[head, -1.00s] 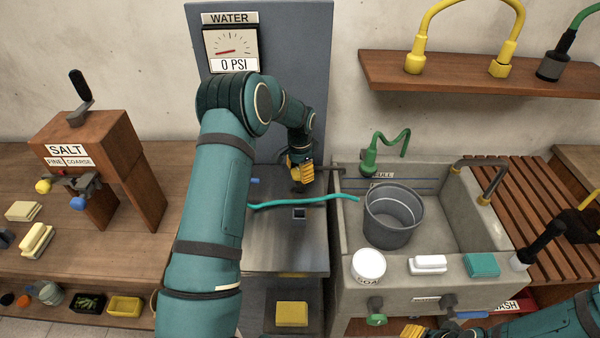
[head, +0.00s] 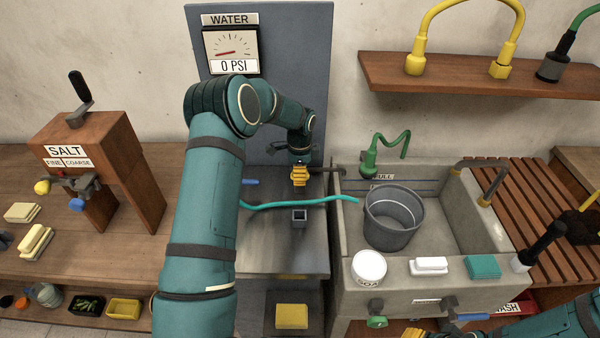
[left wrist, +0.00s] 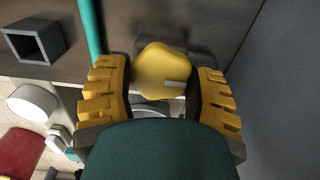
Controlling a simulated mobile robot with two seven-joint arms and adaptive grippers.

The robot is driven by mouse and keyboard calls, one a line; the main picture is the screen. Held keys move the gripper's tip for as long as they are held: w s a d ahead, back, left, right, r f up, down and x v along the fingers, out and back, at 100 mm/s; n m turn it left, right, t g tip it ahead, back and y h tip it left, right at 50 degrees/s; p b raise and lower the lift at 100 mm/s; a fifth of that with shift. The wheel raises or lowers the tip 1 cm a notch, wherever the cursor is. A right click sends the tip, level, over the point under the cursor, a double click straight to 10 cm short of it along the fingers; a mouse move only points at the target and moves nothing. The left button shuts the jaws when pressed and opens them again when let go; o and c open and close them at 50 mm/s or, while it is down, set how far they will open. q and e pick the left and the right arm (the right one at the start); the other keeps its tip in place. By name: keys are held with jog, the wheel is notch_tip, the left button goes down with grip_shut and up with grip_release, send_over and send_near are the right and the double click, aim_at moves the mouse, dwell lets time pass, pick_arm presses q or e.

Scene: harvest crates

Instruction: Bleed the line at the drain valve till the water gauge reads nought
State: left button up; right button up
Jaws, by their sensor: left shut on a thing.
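The water gauge (head: 231,45) on the grey back panel shows 0 PSI, its needle pointing left. My left gripper (head: 300,177) is low in front of that panel, above the metal bench. In the left wrist view my left gripper (left wrist: 160,92) has its yellow fingers on both sides of a rounded yellow knob (left wrist: 162,70), shut on it. The knob looks like the drain valve's, but the gripper hides its mounting. My right gripper (head: 416,333) shows only as a yellow bit at the bottom edge; its jaws cannot be made out.
A teal hose (head: 290,203) crosses the metal bench to the sink (head: 345,240), near a small square socket (head: 299,217). A grey bucket (head: 393,218) stands in the sink. A blue handle (head: 250,182) is left of my gripper. The salt stand (head: 95,170) is farther left.

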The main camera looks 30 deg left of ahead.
dwell(0.3)
pick_arm(q)
jog(key=o, duration=1.2)
jog(key=shift+o, duration=0.2)
notch_tip(320, 180, up, 8)
jog(key=shift+f, duration=0.25)
